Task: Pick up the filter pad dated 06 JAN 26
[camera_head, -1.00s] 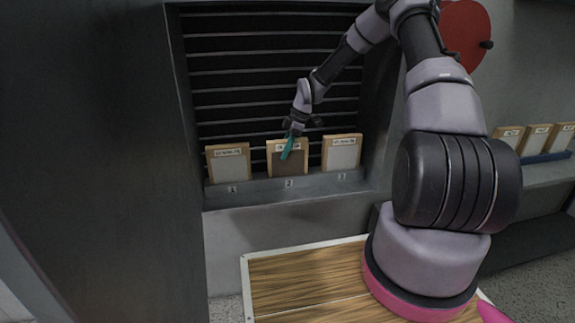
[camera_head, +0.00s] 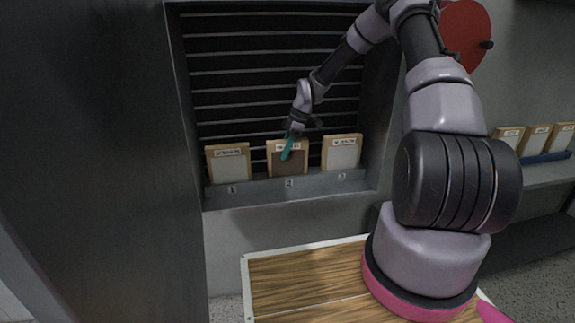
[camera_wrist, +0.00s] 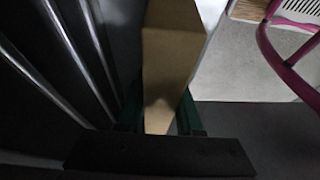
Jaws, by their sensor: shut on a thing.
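Three framed filter pads stand in a row on the grey ledge in the head view. The middle pad (camera_head: 288,162), at place 2, has a wooden frame and a dark brown face. Its label is too small to read and is partly covered. The left pad (camera_head: 228,164) and the right pad (camera_head: 342,153) have paler faces; I cannot read their dates. My gripper (camera_head: 289,148), with teal fingers, is shut on the top of the middle pad. In the wrist view the pad's tan frame (camera_wrist: 170,60) lies between the dark green fingers (camera_wrist: 160,115).
The ledge (camera_head: 262,190) carries the numbers 1, 2 and 3. A dark slatted louvre (camera_head: 260,60) rises behind the pads. More pads (camera_head: 535,140) stand on a shelf at the right. A wooden-topped surface (camera_head: 300,280) with a pale edge lies below.

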